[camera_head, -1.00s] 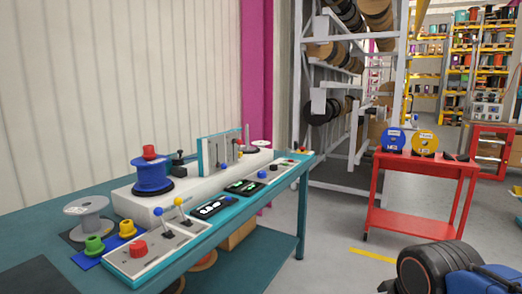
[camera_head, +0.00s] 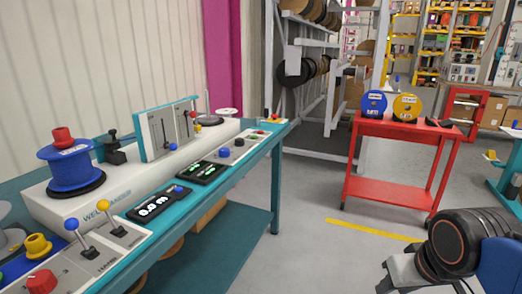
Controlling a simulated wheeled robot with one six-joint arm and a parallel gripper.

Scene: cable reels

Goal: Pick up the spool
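Several spools are in view, and I cannot tell which one the task means. A blue spool (camera_head: 72,170) with a red knob on top stands on the white machine at left. A grey spool (camera_head: 8,238) is cut off by the left edge. A blue spool (camera_head: 373,104) and a yellow spool (camera_head: 405,107) stand upright side by side on the red cart (camera_head: 405,128). A small white spool (camera_head: 229,112) is at the far end of the bench.
The teal bench (camera_head: 262,160) runs along the left wall with levers, knobs and displays. Grey floor (camera_head: 300,235) lies open between bench and cart, with a yellow line (camera_head: 375,230). A grey rack (camera_head: 330,90) of reels stands behind. Another teal table (camera_head: 508,175) is at right.

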